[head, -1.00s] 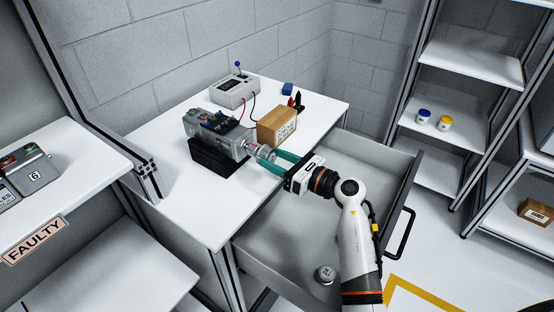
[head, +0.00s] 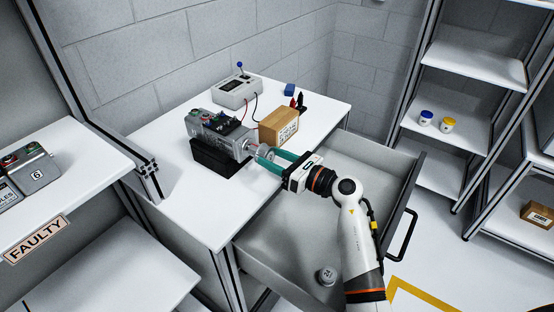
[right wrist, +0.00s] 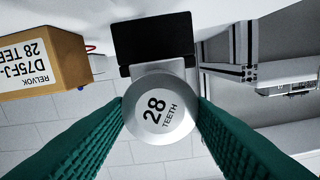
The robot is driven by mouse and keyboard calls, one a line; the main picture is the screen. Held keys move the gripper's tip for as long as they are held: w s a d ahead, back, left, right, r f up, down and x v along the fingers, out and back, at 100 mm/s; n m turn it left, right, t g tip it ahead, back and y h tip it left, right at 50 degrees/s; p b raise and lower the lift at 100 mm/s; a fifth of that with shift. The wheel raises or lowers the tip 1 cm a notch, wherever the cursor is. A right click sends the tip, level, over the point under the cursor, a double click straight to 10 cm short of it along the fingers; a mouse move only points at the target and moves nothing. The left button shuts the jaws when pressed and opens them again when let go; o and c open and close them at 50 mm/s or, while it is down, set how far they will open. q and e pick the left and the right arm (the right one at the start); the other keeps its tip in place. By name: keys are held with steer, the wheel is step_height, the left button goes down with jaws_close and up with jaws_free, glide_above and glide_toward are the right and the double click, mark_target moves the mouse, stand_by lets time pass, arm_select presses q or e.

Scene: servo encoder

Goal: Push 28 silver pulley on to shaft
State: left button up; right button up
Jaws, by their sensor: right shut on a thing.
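The silver pulley marked "28 TEETH" (right wrist: 160,112) is gripped between the green fingers of my right gripper (head: 271,157). In the head view the pulley (head: 264,152) is at the right end of the grey servo unit (head: 238,143), in line with its shaft. The servo sits on a black block (head: 213,160) on the table. The pulley's marked face is toward the wrist camera and hides the shaft there. How far the pulley is over the shaft cannot be told. My left gripper is not in view.
A cardboard box (head: 280,126) stands close behind the fingers; it also shows in the right wrist view (right wrist: 45,62). A grey tester (head: 237,91) with leads stands at the back. An open drawer (head: 285,225) below my arm holds another round silver part (head: 326,275). The front tabletop is clear.

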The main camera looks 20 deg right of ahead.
steer(key=o, duration=1.2)
steer(key=shift+c, duration=0.5)
steer(key=shift+s+d, duration=0.15)
steer(key=shift+s, duration=0.05)
steer(key=shift+v, duration=1.15)
steer(key=shift+s, duration=0.1)
steer(key=shift+d, duration=0.1)
steer(key=v, duration=0.6)
